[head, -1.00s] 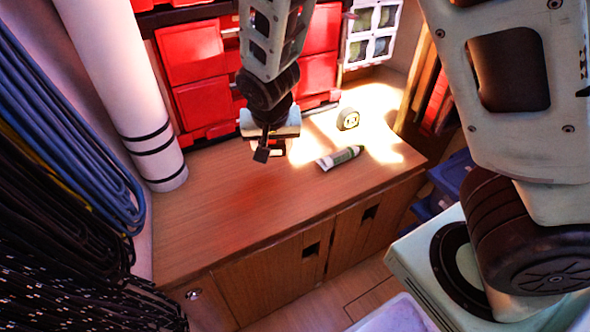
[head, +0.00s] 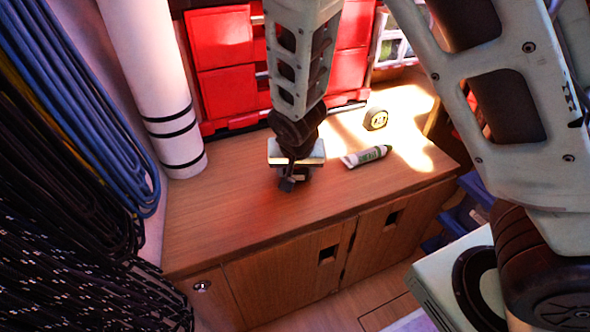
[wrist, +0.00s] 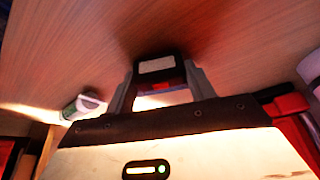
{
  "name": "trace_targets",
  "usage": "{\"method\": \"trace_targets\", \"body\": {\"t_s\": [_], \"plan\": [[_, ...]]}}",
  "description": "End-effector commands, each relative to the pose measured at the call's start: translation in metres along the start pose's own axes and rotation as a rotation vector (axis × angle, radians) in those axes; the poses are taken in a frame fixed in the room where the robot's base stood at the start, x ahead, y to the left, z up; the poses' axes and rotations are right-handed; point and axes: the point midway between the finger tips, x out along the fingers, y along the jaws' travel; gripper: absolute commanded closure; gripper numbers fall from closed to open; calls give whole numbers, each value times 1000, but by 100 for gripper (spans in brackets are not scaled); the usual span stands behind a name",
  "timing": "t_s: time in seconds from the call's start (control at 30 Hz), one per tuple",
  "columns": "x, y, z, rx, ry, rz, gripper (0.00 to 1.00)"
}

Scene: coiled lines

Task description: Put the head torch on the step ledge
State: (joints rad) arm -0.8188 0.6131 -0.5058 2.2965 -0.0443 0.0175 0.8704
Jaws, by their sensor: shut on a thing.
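The head torch (wrist: 157,67) shows in the wrist view as a small dark block with a pale panel and a bit of red below it. My gripper (wrist: 160,78) has a finger on each side of it and is shut on it. In the head view my gripper (head: 290,180) is low over the wooden ledge top (head: 225,218), left of the tube. The wrist hides most of the torch there. I cannot tell whether the torch touches the wood.
A white-and-green tube (head: 366,157) and a round yellow-black tape measure (head: 375,119) lie to the right on the ledge. Red drawers (head: 228,88) stand behind, a white roll (head: 165,90) at the left back. Coiled ropes (head: 60,130) hang at the left. The ledge's front left is clear.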

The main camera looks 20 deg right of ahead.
Motion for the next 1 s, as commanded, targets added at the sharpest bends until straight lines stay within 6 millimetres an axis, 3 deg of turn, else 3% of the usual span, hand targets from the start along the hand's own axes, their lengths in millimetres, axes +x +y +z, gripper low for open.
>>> {"method": "trace_targets", "body": {"t_s": [0.13, 0.17, 0.23, 0.6, 0.77, 1.0], "plan": [[4, 0, 2, 0, 0, 1, 73], [4, 0, 2, 0, 0, 1, 43], [3, 0, 1, 0, 0, 1, 24], [-2, 0, -1, 0, 1, -1, 24], [-29, -1, -2, -2, 1, -2, 24], [-82, -1, -2, -3, 0, -2, 24]]}}
